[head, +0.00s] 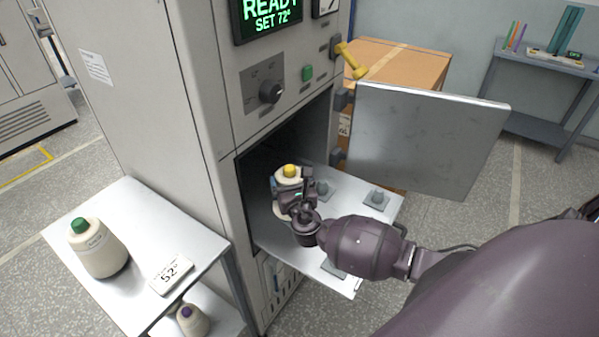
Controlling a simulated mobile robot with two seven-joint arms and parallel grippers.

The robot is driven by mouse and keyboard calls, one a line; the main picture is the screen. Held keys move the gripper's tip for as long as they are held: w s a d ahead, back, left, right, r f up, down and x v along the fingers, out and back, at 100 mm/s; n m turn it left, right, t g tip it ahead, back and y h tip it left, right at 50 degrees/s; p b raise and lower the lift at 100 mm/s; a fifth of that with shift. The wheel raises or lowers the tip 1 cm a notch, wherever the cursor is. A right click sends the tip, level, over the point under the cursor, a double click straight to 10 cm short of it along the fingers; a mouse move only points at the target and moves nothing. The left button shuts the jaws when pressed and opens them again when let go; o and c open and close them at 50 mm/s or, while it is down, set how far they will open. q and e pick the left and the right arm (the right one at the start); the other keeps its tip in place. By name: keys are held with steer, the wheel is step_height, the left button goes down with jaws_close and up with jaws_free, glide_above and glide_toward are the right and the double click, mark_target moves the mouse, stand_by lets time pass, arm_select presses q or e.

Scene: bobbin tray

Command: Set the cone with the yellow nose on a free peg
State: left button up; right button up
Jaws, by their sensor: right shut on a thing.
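The cone with the yellow nose (290,171) is at the mouth of the machine's open compartment, above the tray (270,236). My right gripper (292,190) is shut on this cone. The gripper hides much of its lower body, so I cannot tell whether it touches the tray or sits over a peg. The tray carries a grey peg (376,197) at its right corner and another peg (323,187) just right of the cone, both bare. A further peg base (334,267) shows partly behind my right arm near the front edge. My left gripper is out of view.
A cone with a green nose (97,248) and a "52" card (171,273) stand on the side table (125,205). A cone with a purple nose (192,320) is on its lower shelf. The open door (430,140) stands behind the tray's right side. A cardboard box (400,65) is behind it.

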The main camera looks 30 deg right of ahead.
mark_target(297, 174)
steer(key=d, duration=0.1)
steer(key=w+d+h, duration=0.1)
steer(key=d, duration=0.1)
steer(key=shift+w+r+m, duration=0.1)
steer(key=shift+w+m, duration=0.05)
steer(key=shift+m, duration=0.15)
steer(key=shift+d, duration=0.25)
steer(key=shift+w, duration=0.1)
step_height(297, 174, down, 2)
steer(key=shift+b, duration=1)
steer(key=shift+f+b, duration=0.75)
steer(key=shift+f, duration=0.05)
steer(key=shift+r, duration=0.1)
steer(key=shift+p, duration=0.3)
